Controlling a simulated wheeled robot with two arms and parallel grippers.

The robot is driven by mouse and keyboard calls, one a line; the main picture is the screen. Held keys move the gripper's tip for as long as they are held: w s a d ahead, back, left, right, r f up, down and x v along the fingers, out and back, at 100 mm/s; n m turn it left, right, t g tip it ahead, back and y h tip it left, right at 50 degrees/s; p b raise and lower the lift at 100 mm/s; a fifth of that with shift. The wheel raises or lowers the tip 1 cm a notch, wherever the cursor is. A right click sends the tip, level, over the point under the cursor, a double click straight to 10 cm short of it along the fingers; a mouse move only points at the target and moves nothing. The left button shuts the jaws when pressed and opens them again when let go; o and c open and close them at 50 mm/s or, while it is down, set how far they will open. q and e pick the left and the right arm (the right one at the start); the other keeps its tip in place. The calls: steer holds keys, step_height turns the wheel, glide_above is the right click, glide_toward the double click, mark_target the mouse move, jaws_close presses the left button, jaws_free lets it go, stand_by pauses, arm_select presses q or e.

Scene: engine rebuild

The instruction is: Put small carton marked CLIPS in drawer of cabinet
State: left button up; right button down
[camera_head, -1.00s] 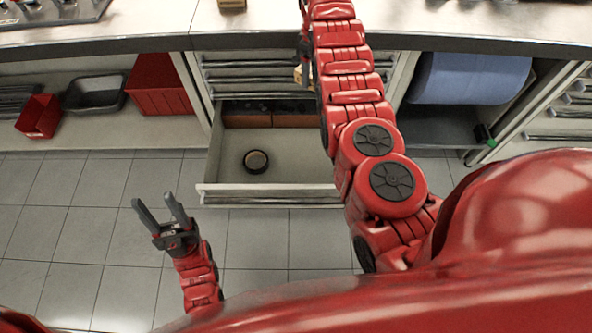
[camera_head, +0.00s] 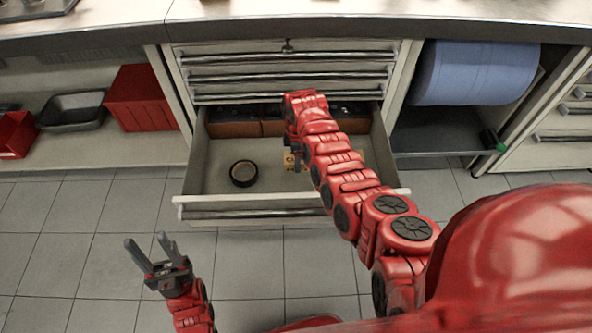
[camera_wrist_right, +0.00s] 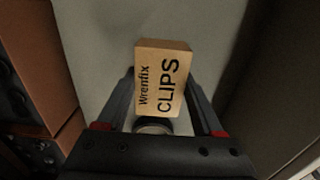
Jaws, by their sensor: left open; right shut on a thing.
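The small carton marked CLIPS (camera_wrist_right: 163,80) is tan with black lettering and sits between the two fingers of my right gripper (camera_wrist_right: 166,108), which is shut on it. In the head view the carton (camera_head: 293,162) shows inside the open drawer (camera_head: 215,165), partly hidden by my right arm. The drawer belongs to the cabinet (camera_head: 290,75). Whether the carton touches the drawer floor I cannot tell. My left gripper (camera_head: 152,251) is open and empty over the floor, in front of the drawer and to its left.
A black round roll (camera_head: 244,174) lies in the drawer's left part, and brown boxes (camera_head: 232,122) line its back. A red bin (camera_head: 140,98) and a black tray (camera_head: 72,110) stand on the left shelf. A blue roll (camera_head: 473,72) hangs at right.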

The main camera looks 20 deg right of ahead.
steer(key=shift+f, duration=0.85)
steer(key=shift+f+b, duration=0.8)
steer(key=shift+f, duration=0.85)
steer(key=shift+f, duration=0.2)
steer(key=shift+c, duration=0.2)
jaws_free()
steer(key=shift+r, duration=0.15)
